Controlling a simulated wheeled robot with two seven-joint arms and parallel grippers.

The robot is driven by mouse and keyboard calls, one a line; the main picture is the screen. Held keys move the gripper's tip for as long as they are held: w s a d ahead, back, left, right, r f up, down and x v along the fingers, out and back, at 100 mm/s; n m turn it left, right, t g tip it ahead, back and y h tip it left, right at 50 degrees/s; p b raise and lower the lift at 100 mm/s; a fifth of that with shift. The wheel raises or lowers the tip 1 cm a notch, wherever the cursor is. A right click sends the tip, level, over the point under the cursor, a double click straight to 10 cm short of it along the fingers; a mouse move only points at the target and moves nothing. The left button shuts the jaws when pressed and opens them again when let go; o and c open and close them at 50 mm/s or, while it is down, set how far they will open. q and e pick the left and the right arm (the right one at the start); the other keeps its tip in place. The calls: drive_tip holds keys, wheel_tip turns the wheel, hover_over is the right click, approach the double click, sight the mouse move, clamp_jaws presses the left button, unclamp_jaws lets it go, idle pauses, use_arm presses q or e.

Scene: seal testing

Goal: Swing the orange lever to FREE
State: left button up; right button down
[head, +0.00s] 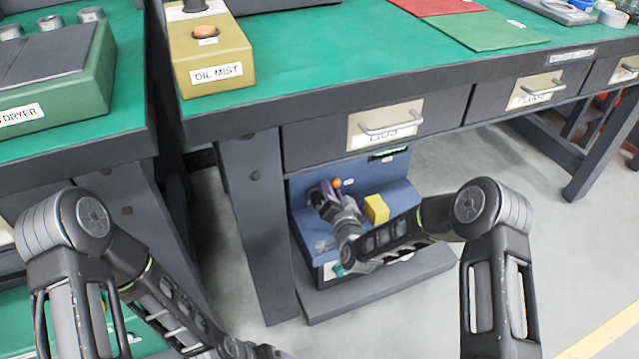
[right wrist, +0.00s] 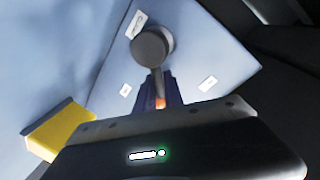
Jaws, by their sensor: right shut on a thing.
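The blue test fixture (head: 400,188) stands on a low dark plinth under the bench. My right gripper (head: 322,190) reaches into it from the right, with an orange ball-like piece (head: 337,182) close by its fingers. In the right wrist view, my right gripper (right wrist: 160,95) is shut on the orange lever (right wrist: 160,103), of which only a small orange part shows between the purple fingers. A grey bar runs from there to a round grey hub (right wrist: 152,46). Small white labels lie around the hub, too blurred to read. My left arm hangs at lower left, its gripper almost wholly cut off by the bottom edge.
A yellow block (head: 377,208) sits on the fixture, right of my gripper; it also shows in the right wrist view (right wrist: 62,132). The bench drawer (head: 330,140) overhangs the fixture, and a bench leg (head: 262,220) stands at its left. The floor at right is clear.

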drive_tip(key=shift+d+f+m+b, duration=0.35)
drive_tip(key=shift+f+m+b, duration=0.15)
drive_tip(key=shift+m, duration=0.3)
drive_tip(key=shift+w+d+f+m+g+y+b, duration=0.1)
drive_tip(key=shift+d+f+m+g+y+b, duration=0.15)
drive_tip(key=shift+m, duration=0.35)
drive_tip(key=shift+w+d+f+m+g+y+b, duration=0.15)
drive_tip(key=shift+f+m+y+b, duration=0.15)
drive_tip(key=shift+m, duration=0.3)
drive_tip(key=shift+f+m, duration=0.4)
drive_tip(key=shift+m, duration=0.6)
drive_tip(key=shift+f+m+g+y, duration=0.3)
drive_tip(key=shift+f+m+y, duration=0.25)
drive_tip(key=shift+m, duration=0.55)
drive_tip(key=c, duration=1.5)
unclamp_jaws()
drive_tip(key=shift+o, duration=0.2)
drive_tip(key=shift+s+d+r, duration=0.1)
drive_tip(key=shift+r, duration=0.05)
